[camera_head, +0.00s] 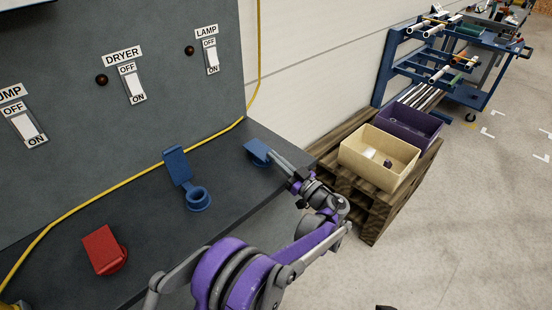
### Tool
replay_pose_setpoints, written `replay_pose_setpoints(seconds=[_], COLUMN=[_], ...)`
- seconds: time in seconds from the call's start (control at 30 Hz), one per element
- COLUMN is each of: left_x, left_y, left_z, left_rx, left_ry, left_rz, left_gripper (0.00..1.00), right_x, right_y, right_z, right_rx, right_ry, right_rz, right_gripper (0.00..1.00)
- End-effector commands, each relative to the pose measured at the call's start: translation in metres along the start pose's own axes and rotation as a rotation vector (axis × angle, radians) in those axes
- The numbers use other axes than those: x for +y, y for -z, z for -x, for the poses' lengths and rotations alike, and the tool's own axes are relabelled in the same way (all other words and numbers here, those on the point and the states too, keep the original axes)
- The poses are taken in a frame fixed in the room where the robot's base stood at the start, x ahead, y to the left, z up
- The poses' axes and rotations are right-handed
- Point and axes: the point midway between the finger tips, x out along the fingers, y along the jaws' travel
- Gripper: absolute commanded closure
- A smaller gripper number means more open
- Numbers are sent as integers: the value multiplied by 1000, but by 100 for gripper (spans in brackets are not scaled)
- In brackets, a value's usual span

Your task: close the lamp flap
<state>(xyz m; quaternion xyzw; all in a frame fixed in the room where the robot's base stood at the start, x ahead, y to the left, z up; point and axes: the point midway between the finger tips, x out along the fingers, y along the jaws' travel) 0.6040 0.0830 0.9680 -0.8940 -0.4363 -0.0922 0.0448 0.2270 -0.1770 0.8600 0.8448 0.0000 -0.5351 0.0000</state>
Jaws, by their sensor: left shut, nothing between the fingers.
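The lamp flap (256,150) is a blue lid on the grey bench, below the LAMP switch (212,56). It lies low, roughly flat over its base; whether it is fully down I cannot tell. My left gripper (277,158) is shut and empty, its fingertips at the lid's right edge, touching or very close. The gripper and lid hide most of the base. My right gripper is not in view.
A second blue flap (177,166) stands open beside its round socket (198,198). A red flap (102,249) lies down at left. A yellow cable (133,178) runs along the panel's foot. A cream bin (375,149) and a purple bin (413,121) stand on a wooden pallet.

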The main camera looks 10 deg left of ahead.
Motion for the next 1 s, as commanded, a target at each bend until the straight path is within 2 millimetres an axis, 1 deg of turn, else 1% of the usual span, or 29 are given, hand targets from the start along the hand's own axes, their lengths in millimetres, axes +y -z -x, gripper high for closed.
replay_pose_setpoints(seconds=[0.03, 0.17, 0.4, 0.5, 0.6, 0.7, 0.8, 1.0], left_x=[0, 0, 0, 0, 0, 0, 0, -1], left_y=[-4, -4, -3, -2, -1, 0, 0, 0], left_z=[3, 16, 64, 82, 96, 104, 108, 109], left_rx=[-9, -9, -5, -3, -2, -1, 0, 0], left_ry=[0, -2, -4, -3, -2, -1, 0, 0], left_rz=[2, 2, 2, 2, 1, 0, 0, 1], left_gripper=[100, 100, 100, 100, 100, 100, 100, 100], right_x=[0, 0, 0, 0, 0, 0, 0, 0], right_y=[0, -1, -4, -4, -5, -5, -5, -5], right_z=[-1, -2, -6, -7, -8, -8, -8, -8], right_rx=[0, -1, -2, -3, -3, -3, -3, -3], right_ry=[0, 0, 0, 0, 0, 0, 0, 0], right_rz=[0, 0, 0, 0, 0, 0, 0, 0], right_gripper=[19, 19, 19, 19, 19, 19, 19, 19])
